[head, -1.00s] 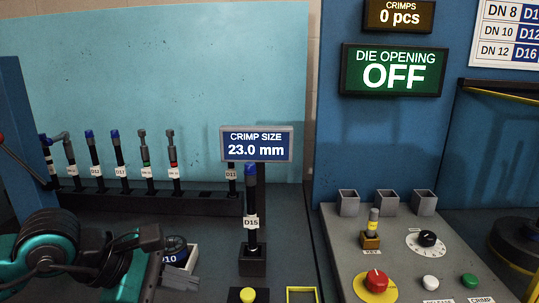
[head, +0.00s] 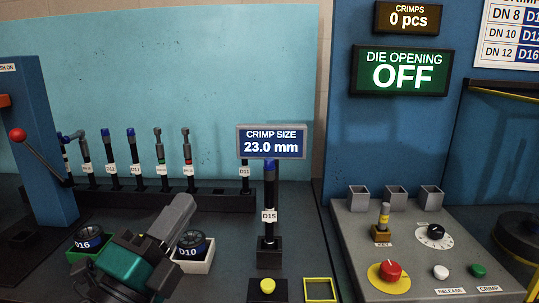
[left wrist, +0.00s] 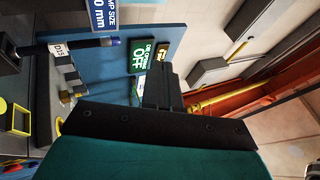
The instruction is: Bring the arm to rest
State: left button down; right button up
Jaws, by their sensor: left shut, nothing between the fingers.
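My left arm comes in at the bottom left of the head view. Its teal and black gripper (head: 181,212) points up and to the right, in front of the bench. The fingers are shut with nothing between them. In the left wrist view the closed fingers (left wrist: 162,88) stick out past a black plate, with the green die opening sign behind them. The gripper is between the D16 and D10 holders in the picture and appears to touch nothing. My right gripper is not in view.
The D15 tool (head: 269,195) stands upright in its block under the crimp size display (head: 271,143). D10 (head: 190,243) and D16 (head: 88,238) holders flank my arm. A rack of tools (head: 165,198) stands behind. The control panel (head: 420,262) is at right, with a red button (head: 391,271).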

pick_arm(q)
jog(key=s+a+f+n+g+y, duration=0.1)
jog(key=a+f+n+g+y, duration=0.3)
jog(key=f+n, duration=0.4)
jog(key=s+a+f+n+g+y, duration=0.1)
jog(key=a+f+n+g+y, duration=0.1)
jog(key=a+f+n+y, duration=0.45)
jog(key=s+d+f+n+g+h, duration=0.1)
jog(key=s+d+f+n+g, duration=0.1)
jog(key=s+f+n+g, duration=1.15)
jog(key=w+d+f+m+t+h, duration=0.1)
jog(key=f+m+t, duration=0.2)
jog(key=f, duration=0.3)
jog(key=w+d+f+m+t+h, duration=0.1)
jog(key=w+d+f+m+t, duration=0.1)
jog(key=f+t, duration=0.4)
jog(key=shift+w+f+m, duration=0.25)
jog(key=shift+m, duration=0.55)
